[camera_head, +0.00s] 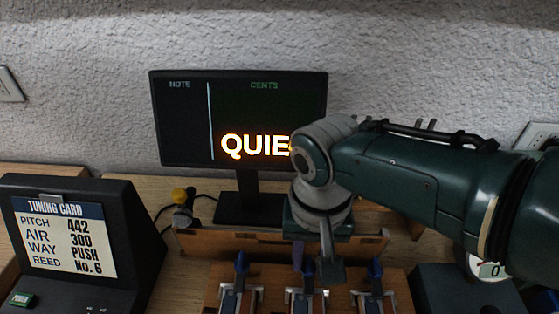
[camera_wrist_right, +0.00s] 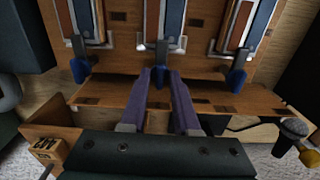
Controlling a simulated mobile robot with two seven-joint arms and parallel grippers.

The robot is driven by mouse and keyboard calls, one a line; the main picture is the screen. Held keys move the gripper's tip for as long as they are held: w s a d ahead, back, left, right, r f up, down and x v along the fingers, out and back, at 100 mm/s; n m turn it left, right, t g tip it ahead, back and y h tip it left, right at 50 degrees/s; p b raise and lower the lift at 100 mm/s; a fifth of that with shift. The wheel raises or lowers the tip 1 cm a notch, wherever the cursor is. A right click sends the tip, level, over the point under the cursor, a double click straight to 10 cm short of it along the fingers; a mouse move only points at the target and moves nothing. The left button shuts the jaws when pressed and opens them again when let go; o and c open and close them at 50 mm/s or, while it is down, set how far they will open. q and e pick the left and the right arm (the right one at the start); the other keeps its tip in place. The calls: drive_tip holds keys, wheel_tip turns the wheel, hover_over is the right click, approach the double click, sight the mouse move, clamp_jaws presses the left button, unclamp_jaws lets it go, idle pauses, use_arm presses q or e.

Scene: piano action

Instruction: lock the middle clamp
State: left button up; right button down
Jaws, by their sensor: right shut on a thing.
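The middle clamp (camera_head: 307,298) is one of three metal clamps in a row on the wooden bench; it also shows at the upper middle of the right wrist view (camera_wrist_right: 162,46). My right gripper (camera_wrist_right: 165,74) reaches it with two purple fingers. Their tips are close together at the clamp's near end, shut on the middle clamp's lever, which they largely hide. In the head view my right gripper (camera_head: 304,264) comes down above the middle clamp, and my wrist covers part of it. The left gripper is not in view.
The left clamp's blue lever (camera_head: 241,264) and the right clamp's blue lever (camera_head: 375,268) stand close on either side. A monitor (camera_head: 180,125) stands behind, partly covered by my arm. A tuning card box (camera_head: 120,215) is at left. A microphone (camera_head: 183,213) stands near the monitor.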

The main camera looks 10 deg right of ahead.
drive_tip(key=c, duration=0.7)
unclamp_jaws()
drive_tip(key=shift+o, duration=0.2)
drive_tip(key=shift+r, duration=0.1)
wheel_tip(320, 180, up, 10)
drive_tip(key=p, duration=0.5)
drive_tip(key=shift+f, duration=0.2)
